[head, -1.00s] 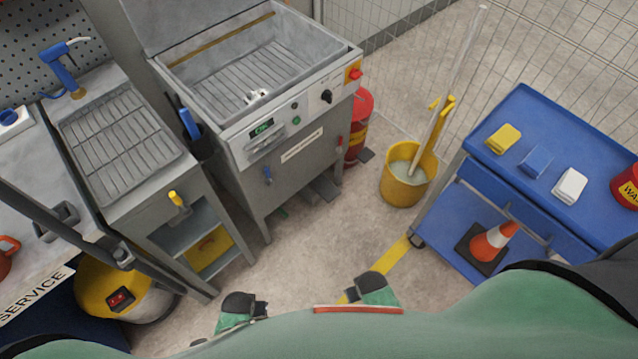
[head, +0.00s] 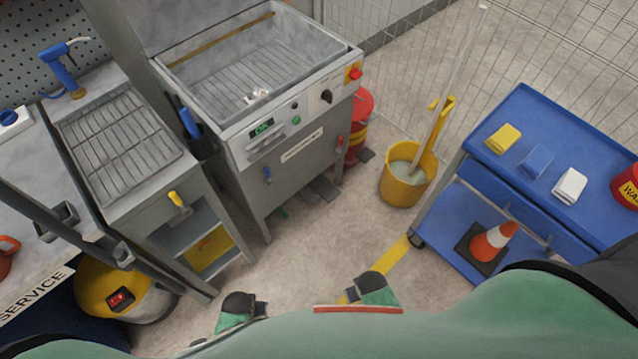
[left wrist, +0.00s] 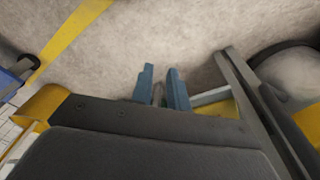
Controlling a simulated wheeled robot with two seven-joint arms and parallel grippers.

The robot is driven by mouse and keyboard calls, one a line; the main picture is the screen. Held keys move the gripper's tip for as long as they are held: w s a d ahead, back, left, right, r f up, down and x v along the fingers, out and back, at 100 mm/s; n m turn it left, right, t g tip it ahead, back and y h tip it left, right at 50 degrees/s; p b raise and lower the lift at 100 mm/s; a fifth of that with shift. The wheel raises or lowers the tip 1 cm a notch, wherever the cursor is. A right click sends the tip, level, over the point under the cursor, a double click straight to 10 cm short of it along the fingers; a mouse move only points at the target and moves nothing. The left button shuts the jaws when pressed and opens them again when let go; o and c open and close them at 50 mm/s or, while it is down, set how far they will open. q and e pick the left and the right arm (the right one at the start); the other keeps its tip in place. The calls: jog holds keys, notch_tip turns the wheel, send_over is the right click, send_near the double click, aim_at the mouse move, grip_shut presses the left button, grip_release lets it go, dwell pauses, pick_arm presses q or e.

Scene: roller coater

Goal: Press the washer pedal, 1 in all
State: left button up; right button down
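The washer (head: 235,155) is a grey metal cabinet with a raised lid, a wire rack in its basin and a small lit display on its front. A dark flat pedal (head: 324,188) lies on the floor under its front right edge, partly hidden by the cabinet. My left gripper (left wrist: 160,75) shows in the left wrist view, its two blue fingers a small gap apart over bare floor with nothing seen held. The pedal cannot be made out in the left wrist view. Neither gripper can be made out in the head view.
A yellow mop bucket (head: 403,190) and a blue cart (head: 550,180) stand farther right. A yellow vacuum (head: 110,290) is at lower left. The floor before the washer is clear.

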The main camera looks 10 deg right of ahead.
pick_arm(q)
jog(key=shift+c, duration=0.5)
grip_shut()
dwell(1.4)
